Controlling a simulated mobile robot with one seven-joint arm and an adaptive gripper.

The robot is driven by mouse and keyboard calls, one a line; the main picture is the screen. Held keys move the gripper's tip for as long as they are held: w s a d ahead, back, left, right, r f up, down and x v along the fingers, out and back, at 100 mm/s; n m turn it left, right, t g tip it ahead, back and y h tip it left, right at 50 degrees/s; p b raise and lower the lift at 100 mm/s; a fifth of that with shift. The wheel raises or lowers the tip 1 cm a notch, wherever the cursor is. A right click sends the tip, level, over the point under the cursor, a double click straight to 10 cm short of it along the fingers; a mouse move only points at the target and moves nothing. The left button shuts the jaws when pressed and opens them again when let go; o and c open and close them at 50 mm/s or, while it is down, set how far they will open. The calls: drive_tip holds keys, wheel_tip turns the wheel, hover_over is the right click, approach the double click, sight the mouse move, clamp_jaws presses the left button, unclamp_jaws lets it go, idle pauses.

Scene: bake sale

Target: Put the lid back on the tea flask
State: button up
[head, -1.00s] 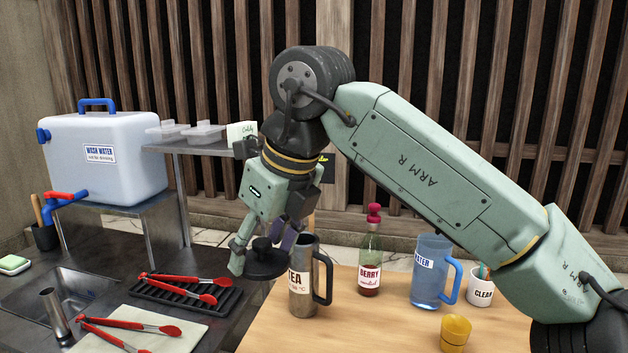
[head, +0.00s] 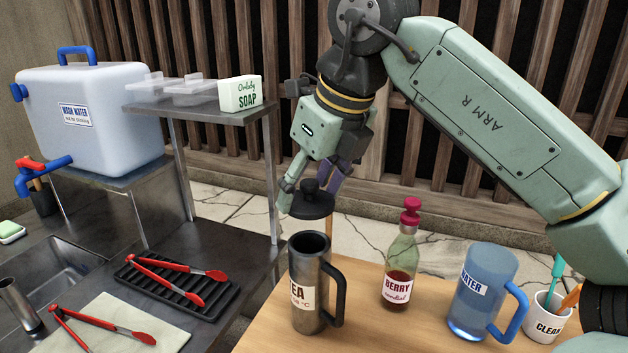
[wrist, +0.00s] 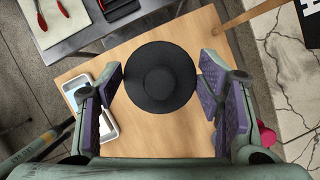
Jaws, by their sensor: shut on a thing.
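The tea flask (head: 325,312) is a steel mug with a black handle and a TEA label. It stands upright and open on the wooden table in the head view. My gripper (head: 312,186) is shut on the black round lid (head: 312,208) and holds it just above the flask's mouth in the picture, with a visible gap. The lid also shows in the wrist view (wrist: 160,82), between the fingers of my gripper (wrist: 162,78). The flask is not visible in the wrist view.
Right of the flask stand a berry cordial bottle (head: 400,265), a blue water jug (head: 480,300) and a white cup (head: 548,322) with utensils. Left are a black rack (head: 150,300) with red tongs, a sink (head: 50,270) and a wash water tank (head: 110,145). A soap box (head: 240,93) sits on the shelf.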

wheel_tip(320, 180, down, 6)
drive_tip(key=b, duration=0.4)
drive_tip(key=shift+f+b, duration=0.3)
drive_tip(key=shift+b, duration=0.05)
idle(2.0)
drive_tip(key=o, duration=1.1)
drive_tip(key=shift+o, duration=0.2)
drive_tip(key=o, duration=0.4)
drive_tip(key=shift+r, duration=0.15)
